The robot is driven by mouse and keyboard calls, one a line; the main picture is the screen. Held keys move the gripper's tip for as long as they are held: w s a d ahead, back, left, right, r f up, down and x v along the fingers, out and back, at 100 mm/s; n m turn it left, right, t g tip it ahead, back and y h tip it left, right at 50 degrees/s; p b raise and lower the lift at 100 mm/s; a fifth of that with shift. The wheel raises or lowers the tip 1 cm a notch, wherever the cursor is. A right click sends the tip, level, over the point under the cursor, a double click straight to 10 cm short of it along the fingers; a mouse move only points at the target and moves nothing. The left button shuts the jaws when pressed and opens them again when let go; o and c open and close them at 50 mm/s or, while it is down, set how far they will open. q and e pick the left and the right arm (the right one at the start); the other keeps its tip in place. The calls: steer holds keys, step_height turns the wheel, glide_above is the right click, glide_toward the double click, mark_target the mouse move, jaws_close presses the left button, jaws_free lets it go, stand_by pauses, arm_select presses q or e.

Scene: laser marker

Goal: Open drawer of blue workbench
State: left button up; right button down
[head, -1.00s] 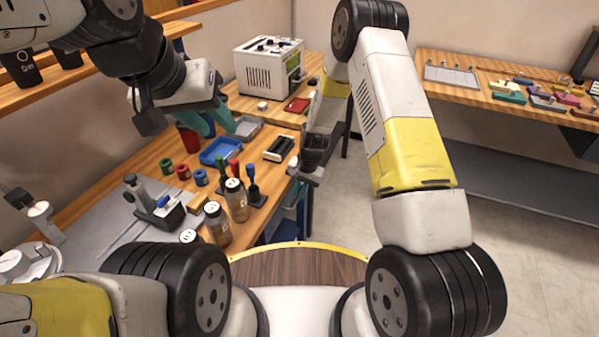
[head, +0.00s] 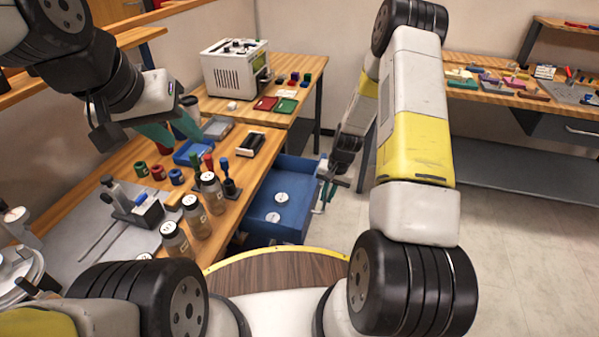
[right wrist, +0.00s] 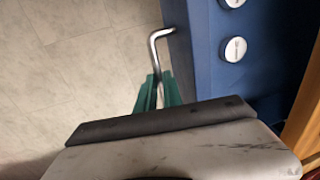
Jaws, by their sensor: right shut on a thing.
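The blue drawer (head: 265,232) of the workbench is pulled out from under the wooden top, with two white round items (head: 281,197) inside it. Its metal bar handle (right wrist: 158,50) is on the drawer's front in the right wrist view. My right gripper (right wrist: 158,92) has its green fingers closed around the handle; in the head view the gripper (head: 326,185) is at the drawer's front. My left gripper (head: 170,132) hangs above the workbench near the blue tray, its green fingers apart, with nothing seen held between them.
The workbench top (head: 225,230) holds several jars (head: 213,192), stamps, coloured rings and a blue tray (head: 190,152). A white machine (head: 235,68) stands on the table behind. The floor (head: 520,235) to the right is clear.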

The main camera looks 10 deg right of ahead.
steer(key=s+d, duration=0.3)
steer(key=d, duration=0.6)
steer(key=shift+s, duration=0.4)
steer(key=shift+d, duration=0.1)
steer(key=c, duration=1.8)
jaws_free()
steer(key=shift+o, duration=0.2)
step_height(320, 180, up, 8)
steer(key=d, duration=0.1)
steer(key=shift+s+d+f, duration=0.15)
steer(key=shift+s, duration=0.15)
